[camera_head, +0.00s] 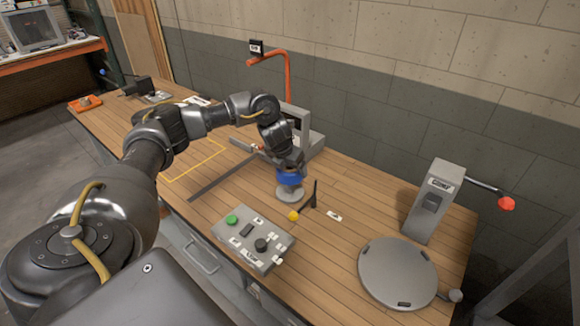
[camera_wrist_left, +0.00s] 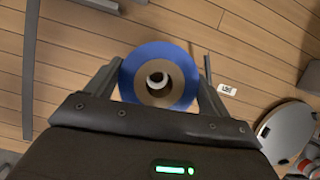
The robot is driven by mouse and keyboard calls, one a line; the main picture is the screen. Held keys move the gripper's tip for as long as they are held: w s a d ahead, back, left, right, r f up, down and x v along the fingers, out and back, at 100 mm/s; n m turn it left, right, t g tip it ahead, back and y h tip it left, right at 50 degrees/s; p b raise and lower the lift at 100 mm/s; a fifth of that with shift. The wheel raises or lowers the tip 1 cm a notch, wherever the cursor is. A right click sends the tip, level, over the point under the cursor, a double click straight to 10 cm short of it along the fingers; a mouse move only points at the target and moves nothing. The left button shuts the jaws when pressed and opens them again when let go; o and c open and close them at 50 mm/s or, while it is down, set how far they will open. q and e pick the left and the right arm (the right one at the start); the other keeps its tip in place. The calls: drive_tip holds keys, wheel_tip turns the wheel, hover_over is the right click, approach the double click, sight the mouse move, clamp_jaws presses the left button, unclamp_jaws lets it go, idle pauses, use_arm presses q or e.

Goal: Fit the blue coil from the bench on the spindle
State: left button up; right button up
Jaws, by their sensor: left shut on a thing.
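The blue coil (camera_head: 290,178) is held in my left gripper (camera_head: 289,172), just above a round grey base (camera_head: 289,195) on the bench. In the left wrist view the coil (camera_wrist_left: 128,77) is a blue ring with a brown core, and a finger of my left gripper (camera_wrist_left: 158,82) presses on each side. A pale round tip, apparently the spindle (camera_wrist_left: 156,79), shows inside the coil's dark hole. The coil looks roughly level. I cannot tell how far it is down around the spindle. My right gripper is not in view.
A control box (camera_head: 252,240) with a green button and black knob stands in front of the coil. A yellow ball-ended lever (camera_head: 293,215) is close by. A round grey plate (camera_head: 397,273) and a grey post with a red-knobbed lever (camera_head: 433,203) stand to the right.

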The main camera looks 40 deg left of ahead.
sight(286, 172)
use_arm(q)
drive_tip(key=shift+f+b, duration=2.6)
drive_tip(key=shift+f, duration=0.95)
drive_tip(key=o, duration=1)
drive_tip(key=v, duration=0.9)
drive_tip(key=shift+r, duration=0.3)
drive_tip(key=shift+s+r+p, duration=0.4)
drive_tip(key=shift+s+r, duration=0.05)
drive_tip(key=shift+r, duration=0.15)
